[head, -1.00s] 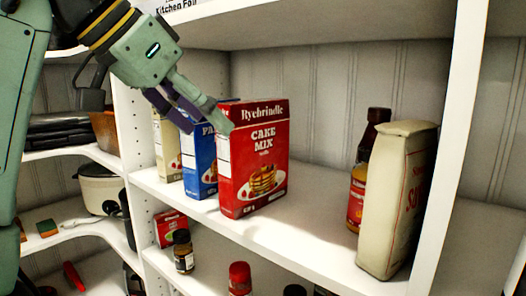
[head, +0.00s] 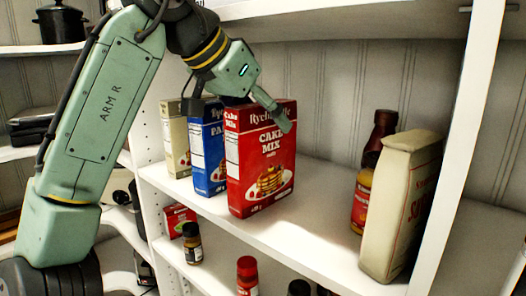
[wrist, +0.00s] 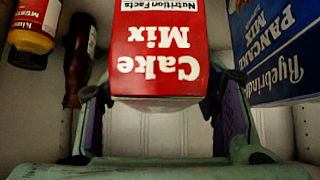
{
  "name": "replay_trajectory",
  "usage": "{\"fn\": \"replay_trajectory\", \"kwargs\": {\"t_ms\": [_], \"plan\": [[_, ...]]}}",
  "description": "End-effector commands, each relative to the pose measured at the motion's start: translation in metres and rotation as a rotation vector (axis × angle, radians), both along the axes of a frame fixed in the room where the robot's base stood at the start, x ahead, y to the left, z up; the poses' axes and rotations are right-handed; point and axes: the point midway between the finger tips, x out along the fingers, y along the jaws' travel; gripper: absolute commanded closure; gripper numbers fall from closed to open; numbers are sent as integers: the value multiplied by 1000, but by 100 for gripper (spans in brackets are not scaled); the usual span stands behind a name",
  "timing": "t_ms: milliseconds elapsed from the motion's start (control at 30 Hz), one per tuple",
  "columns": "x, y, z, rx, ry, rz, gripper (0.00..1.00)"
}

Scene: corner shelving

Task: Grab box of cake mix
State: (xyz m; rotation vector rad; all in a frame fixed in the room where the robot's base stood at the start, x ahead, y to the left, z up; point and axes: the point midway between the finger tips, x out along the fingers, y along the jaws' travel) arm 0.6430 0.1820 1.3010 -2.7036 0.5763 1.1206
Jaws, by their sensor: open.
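The red cake mix box (head: 262,165) stands upright on the middle shelf (head: 300,225), near its front edge. My gripper (head: 277,112) reaches down over the top of the box from the upper left, with one finger across the upper part of its front face. In the wrist view the red box (wrist: 160,45) lies between the two spread fingers of my gripper (wrist: 156,100), one on each side. The jaws are open, and I cannot tell whether either finger touches the box.
A blue pancake mix box (head: 208,150) stands close to the left of the red box, with a cream box (head: 174,140) beyond it. The shelf between is clear.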

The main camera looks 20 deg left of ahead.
Motion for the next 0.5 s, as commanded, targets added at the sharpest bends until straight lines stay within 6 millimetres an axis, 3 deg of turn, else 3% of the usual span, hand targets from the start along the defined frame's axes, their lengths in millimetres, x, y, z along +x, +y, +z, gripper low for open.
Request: {"fn": "replay_trajectory", "kwargs": {"t_ms": [100, 500], "plan": [[0, 0, 0, 0, 0, 0, 45], [0, 0, 0, 0, -1, -1, 71]]}}
